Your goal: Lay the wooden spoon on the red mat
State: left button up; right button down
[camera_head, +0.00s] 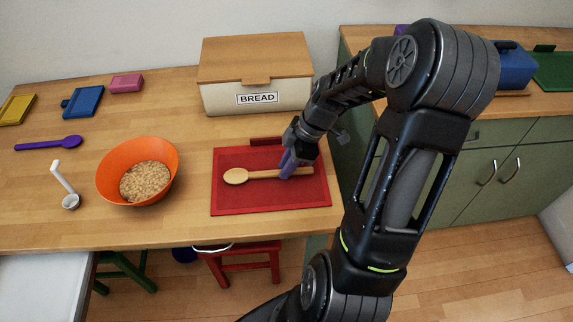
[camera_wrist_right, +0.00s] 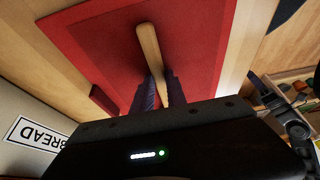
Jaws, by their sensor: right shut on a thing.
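The wooden spoon (camera_head: 236,176) is over the red mat (camera_head: 270,204) in the head view, its bowl to the left and its handle to the right. My right gripper (camera_head: 288,167) is shut on the spoon's handle above the mat's right half. In the right wrist view, the spoon's handle (camera_wrist_right: 149,48) runs up from between the two fingers (camera_wrist_right: 159,90), with the red mat (camera_wrist_right: 195,45) behind it. I cannot tell whether the spoon touches the mat. My left gripper is not in view.
An orange bowl (camera_head: 168,163) of grain stands left of the mat, with a white ladle (camera_head: 62,180) and a purple spoon (camera_head: 50,143) beyond it. The bread box (camera_head: 255,96) stands behind the mat. A red stool (camera_head: 240,265) is below the counter edge.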

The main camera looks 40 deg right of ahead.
jog(key=c, duration=1.3)
grip_release()
jog(key=shift+c, duration=0.2)
jog(key=v, duration=1.2)
jog(key=shift+b, duration=0.3)
